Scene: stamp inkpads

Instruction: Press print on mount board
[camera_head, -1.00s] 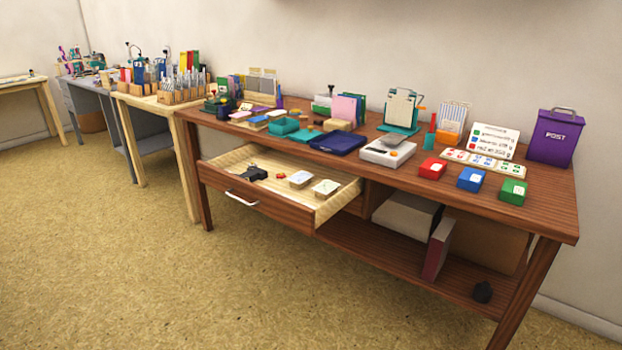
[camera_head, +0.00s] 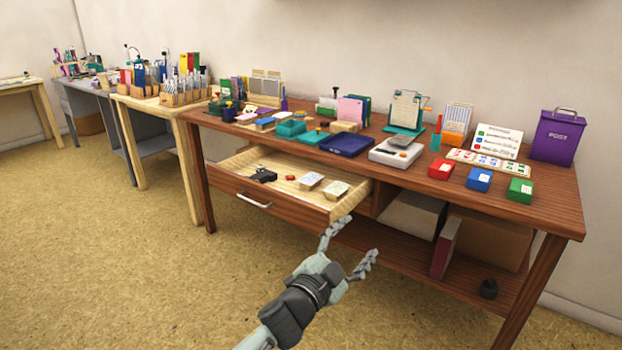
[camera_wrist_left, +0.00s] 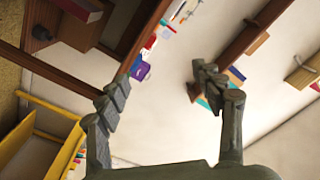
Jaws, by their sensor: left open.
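My left gripper (camera_head: 349,246) is in front of the open drawer's right corner, with its two fingers spread and nothing between them. In the left wrist view the open fingers (camera_wrist_left: 160,92) show against the wall and tilted furniture. I cannot tell for sure which thing is the mount board or the print. A pale sheet stands in a teal holder (camera_head: 406,112) at the back of the brown desk (camera_head: 545,205). Two small light blocks, the left one (camera_head: 311,181) and the right one (camera_head: 335,189), lie in the drawer.
The open drawer (camera_head: 253,199) juts out from the desk and also holds a black object (camera_head: 264,176). Red (camera_head: 441,169), blue (camera_head: 479,179) and green (camera_head: 520,191) boxes line the right front. A purple post box (camera_head: 556,137) stands at the back right. The floor in front is clear.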

